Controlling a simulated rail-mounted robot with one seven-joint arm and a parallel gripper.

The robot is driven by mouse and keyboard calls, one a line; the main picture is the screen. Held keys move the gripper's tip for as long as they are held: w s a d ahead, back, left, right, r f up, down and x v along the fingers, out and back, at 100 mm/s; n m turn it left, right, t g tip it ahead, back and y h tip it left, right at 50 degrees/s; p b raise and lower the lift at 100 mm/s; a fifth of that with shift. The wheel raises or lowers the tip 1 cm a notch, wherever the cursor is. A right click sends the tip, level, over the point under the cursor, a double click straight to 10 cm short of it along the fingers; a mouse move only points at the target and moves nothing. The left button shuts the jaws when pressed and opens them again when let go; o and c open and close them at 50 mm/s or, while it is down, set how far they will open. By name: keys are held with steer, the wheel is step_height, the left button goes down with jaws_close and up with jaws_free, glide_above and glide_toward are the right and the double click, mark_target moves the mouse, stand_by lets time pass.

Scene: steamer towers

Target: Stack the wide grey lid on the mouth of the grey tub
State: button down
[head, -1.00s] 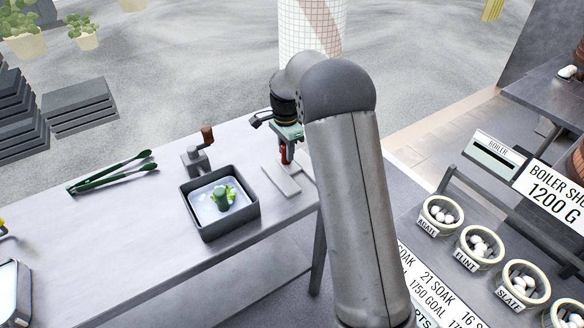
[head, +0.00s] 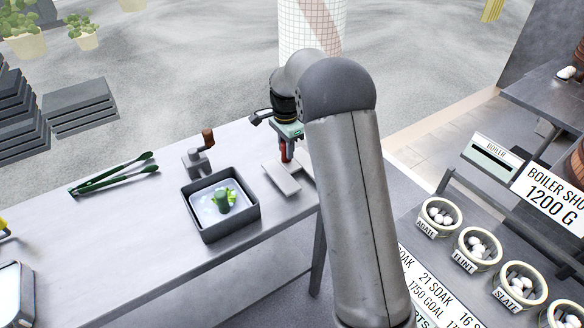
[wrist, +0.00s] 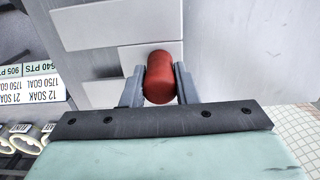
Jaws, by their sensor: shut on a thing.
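The grey tub (head: 252,215) is a dark square open tub on the grey table, left of my gripper in the head view. It holds pale liquid and a green leafy thing. My gripper (head: 287,150) points down beyond the tub's right side and is shut on a red knob. The red knob (wrist: 160,78) sits between both fingers in the wrist view. Flat light-grey plates (head: 282,179) show just below the gripper in the head view. I take them for parts of the wide grey lid, but cannot tell whether they join the knob or touch the table.
A small crank device (head: 196,161) stands just behind the tub. Green tongs (head: 115,174) lie farther left on the table (head: 150,235). A second tray (head: 12,292) is at the left edge. Labelled bowls of pale stones (head: 478,250) stand on a counter to the right.

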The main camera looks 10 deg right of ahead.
steer(key=shift+r+p, duration=0.75)
steer(key=shift+r, duration=0.45)
steer(key=c, duration=1.9)
jaws_free()
jaws_close()
